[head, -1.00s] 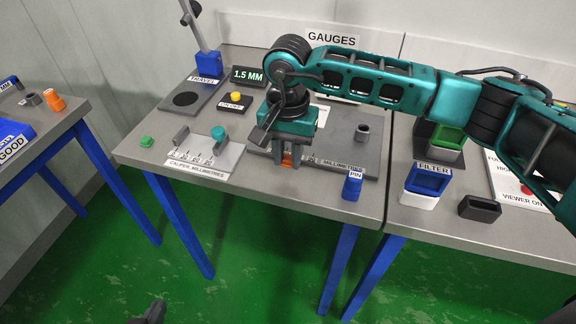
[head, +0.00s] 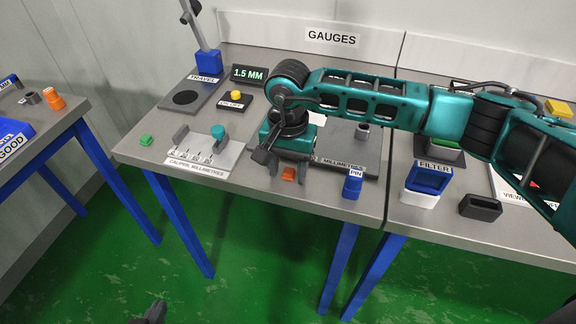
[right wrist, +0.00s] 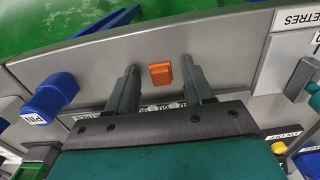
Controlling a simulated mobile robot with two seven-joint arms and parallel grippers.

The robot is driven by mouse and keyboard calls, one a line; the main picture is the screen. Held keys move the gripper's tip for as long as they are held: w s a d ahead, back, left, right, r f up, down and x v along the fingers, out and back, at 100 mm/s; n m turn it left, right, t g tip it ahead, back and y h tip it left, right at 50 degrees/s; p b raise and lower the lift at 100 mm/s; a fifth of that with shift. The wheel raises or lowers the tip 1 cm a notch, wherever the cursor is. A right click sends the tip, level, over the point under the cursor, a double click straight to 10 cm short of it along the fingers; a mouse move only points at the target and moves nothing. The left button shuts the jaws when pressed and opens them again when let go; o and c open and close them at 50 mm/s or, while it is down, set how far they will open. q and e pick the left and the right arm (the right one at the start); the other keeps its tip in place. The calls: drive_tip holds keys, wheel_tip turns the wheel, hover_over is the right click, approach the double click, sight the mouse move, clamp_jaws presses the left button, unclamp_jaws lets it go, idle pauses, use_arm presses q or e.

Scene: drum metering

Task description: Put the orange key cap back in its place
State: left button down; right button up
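The orange key cap (head: 289,174) is at the front part of the gauge bench, just in front of the millimetres plate. In the right wrist view the key cap (right wrist: 160,74) shows between the spread fingertips, with a gap on both sides. My right gripper (head: 288,176) is open and points down around the cap without visibly gripping it. Its two fingers also show in the right wrist view (right wrist: 160,80). My left gripper (head: 151,313) shows only as a dark tip at the bottom edge, and its fingers cannot be made out. My right gripper and arm hide part of the plate behind.
The blue pin block (head: 353,184) stands right of the right gripper. The caliper plate (head: 203,160) with a teal knob is to its left. The blue filter box (head: 427,182) and a dark open box (head: 480,207) are farther right. The bench's front edge is close.

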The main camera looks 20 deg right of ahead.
sight(289, 174)
wheel_tip(289, 174, up, 12)
drive_tip(key=shift+r, duration=0.15)
idle(0.5)
drive_tip(key=shift+s, duration=0.1)
idle(0.3)
